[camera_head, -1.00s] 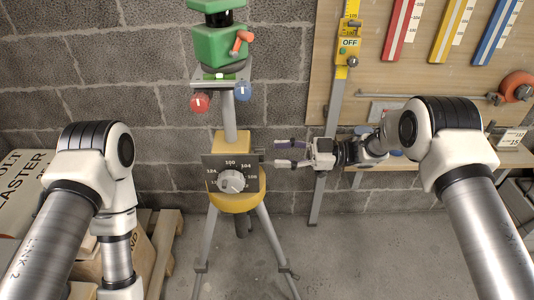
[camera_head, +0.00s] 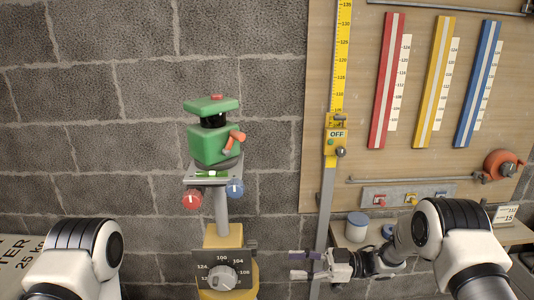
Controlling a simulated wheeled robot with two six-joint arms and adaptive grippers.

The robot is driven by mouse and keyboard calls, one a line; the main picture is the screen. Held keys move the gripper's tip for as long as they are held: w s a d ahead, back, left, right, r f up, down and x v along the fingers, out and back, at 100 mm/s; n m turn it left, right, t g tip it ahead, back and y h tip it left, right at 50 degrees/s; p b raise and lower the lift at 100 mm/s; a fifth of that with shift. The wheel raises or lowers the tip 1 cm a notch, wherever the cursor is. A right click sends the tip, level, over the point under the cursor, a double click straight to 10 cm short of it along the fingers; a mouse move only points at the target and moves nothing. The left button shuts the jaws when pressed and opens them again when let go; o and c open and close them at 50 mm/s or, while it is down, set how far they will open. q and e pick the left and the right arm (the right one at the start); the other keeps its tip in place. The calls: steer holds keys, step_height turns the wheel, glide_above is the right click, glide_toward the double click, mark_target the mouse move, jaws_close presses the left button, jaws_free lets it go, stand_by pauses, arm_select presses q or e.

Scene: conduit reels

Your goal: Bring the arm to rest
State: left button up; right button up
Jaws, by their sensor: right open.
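My right gripper (camera_head: 306,265) is at the lower middle of the head view. Its two fingers point left, apart, with nothing between them. It is just right of the yellow tripod head with the numbered dial (camera_head: 222,277) and in front of the foot of the upright measuring staff. I cannot tell whether it touches either. My right arm (camera_head: 440,235) comes in from the lower right. My left arm (camera_head: 72,255) shows only in part at the lower left; its gripper is out of view.
A green laser head (camera_head: 212,143) stands on the tripod above a red knob (camera_head: 191,198) and a blue knob (camera_head: 235,188). A yellow measuring staff (camera_head: 341,60) marked OFF stands right of it. A board (camera_head: 420,165) holds red, yellow and blue strips. A shelf with a jar (camera_head: 357,227) is behind my right arm.

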steer(key=s+f+m+t+h, duration=0.4)
steer(key=f+m+t, duration=0.3)
steer(key=f+m, duration=0.3)
steer(key=s+d+f+m+g+h, duration=0.2)
steer(key=s+d+f+m+h, duration=0.35)
steer(key=s, duration=0.45)
steer(key=s+d+f+m+g+h, duration=0.1)
steer(key=s+d+f+m+h, duration=0.1)
steer(key=s+d+f+h, duration=0.4)
steer(key=s+d+f+m+g+h, duration=0.1)
steer(key=s+d+g, duration=0.1)
steer(key=s, duration=0.6)
steer(key=s+d+f+m+g+h, duration=0.1)
steer(key=s+d+g+h, duration=0.1)
steer(key=s, duration=0.5)
step_height(320, 180, up, 13)
steer(key=p, duration=1.3)
steer(key=shift+a+g+p, duration=0.15)
steer(key=shift+g+p, duration=0.15)
steer(key=shift+r+n, duration=0.1)
steer(key=shift+n, duration=0.15)
